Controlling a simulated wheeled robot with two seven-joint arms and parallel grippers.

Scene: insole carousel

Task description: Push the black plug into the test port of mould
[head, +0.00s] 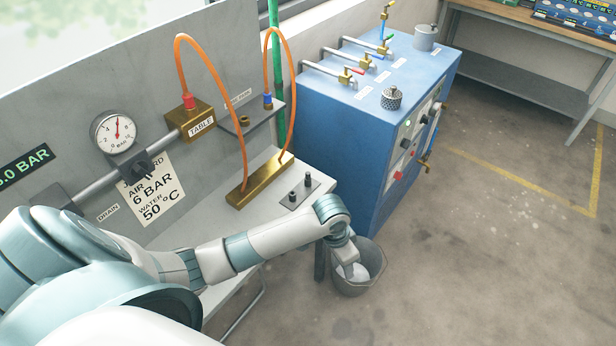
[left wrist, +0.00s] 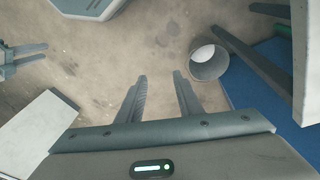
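Two small black plugs (head: 300,188) stand upright on a grey plate on the white bench. I cannot tell which is the task's plug. My left arm reaches across in front of the bench. My left gripper (head: 349,262) points down beside the bench corner, in front of the bucket, away from the plugs. In the left wrist view its fingers (left wrist: 160,88) are apart, with only floor between them. My right gripper (left wrist: 44,53) shows at the left edge of that view, fingers apart and empty. I cannot make out a mould or its test port.
A grey bucket (head: 362,280) with something white inside stands on the floor below. A brass block (head: 258,182) with orange hoses lies behind the plugs. A blue cabinet (head: 335,130) with valves stands beyond the bench. The floor at right is clear.

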